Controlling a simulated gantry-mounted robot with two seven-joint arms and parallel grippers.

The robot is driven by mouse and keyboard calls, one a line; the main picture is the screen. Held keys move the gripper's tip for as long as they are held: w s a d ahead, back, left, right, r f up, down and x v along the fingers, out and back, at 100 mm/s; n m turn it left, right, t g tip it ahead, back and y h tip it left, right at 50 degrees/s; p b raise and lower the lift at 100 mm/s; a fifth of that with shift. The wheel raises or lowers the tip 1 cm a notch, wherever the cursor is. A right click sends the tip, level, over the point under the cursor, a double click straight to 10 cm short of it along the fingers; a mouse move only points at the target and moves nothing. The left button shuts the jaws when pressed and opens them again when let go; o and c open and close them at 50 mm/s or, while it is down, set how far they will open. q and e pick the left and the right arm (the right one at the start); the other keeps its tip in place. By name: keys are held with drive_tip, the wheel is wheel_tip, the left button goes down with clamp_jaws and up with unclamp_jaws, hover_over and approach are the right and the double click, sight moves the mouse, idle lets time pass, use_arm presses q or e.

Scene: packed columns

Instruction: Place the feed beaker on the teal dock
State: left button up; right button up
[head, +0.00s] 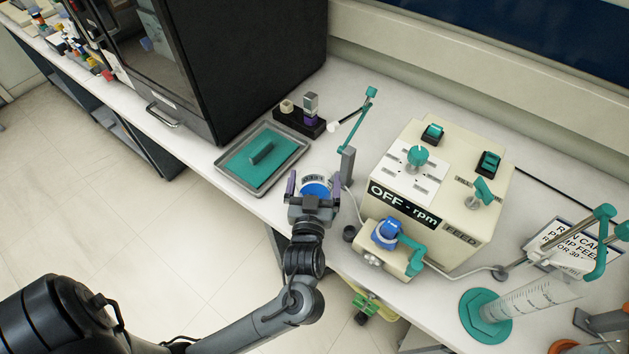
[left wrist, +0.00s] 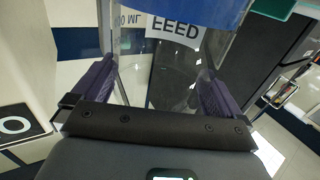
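The feed beaker (head: 315,188) is clear with a blue band or blue contents, near the bench's front edge. In the left wrist view the beaker (left wrist: 178,50) fills the space between the fingers, with FEED and ML lettering on it. My left gripper (head: 314,190) has a purple finger against each side of the beaker and looks shut on it. Whether the beaker touches the bench is hidden. A flat teal surface, seemingly the teal dock (head: 240,168), lies in a grey tray to the left, with a darker raised bar on it. My right gripper is not in view.
A cream pump box (head: 450,235) marked OFF-rpm and FEED stands right of the beaker. A thin teal-tipped post (head: 347,165) is close behind it. A dark rack (head: 299,122) and a large black cabinet (head: 255,60) stand behind the tray. A graduated cylinder (head: 525,298) is far right.

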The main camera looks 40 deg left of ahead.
use_arm(q)
drive_tip(key=shift+r, duration=0.2)
drive_tip(key=shift+s+d, duration=0.4)
drive_tip(key=shift+s, duration=0.05)
drive_tip(key=p+v, duration=0.2)
drive_tip(key=v, duration=0.8)
drive_tip(key=shift+s+d, duration=0.25)
drive_tip(key=shift+s, duration=0.05)
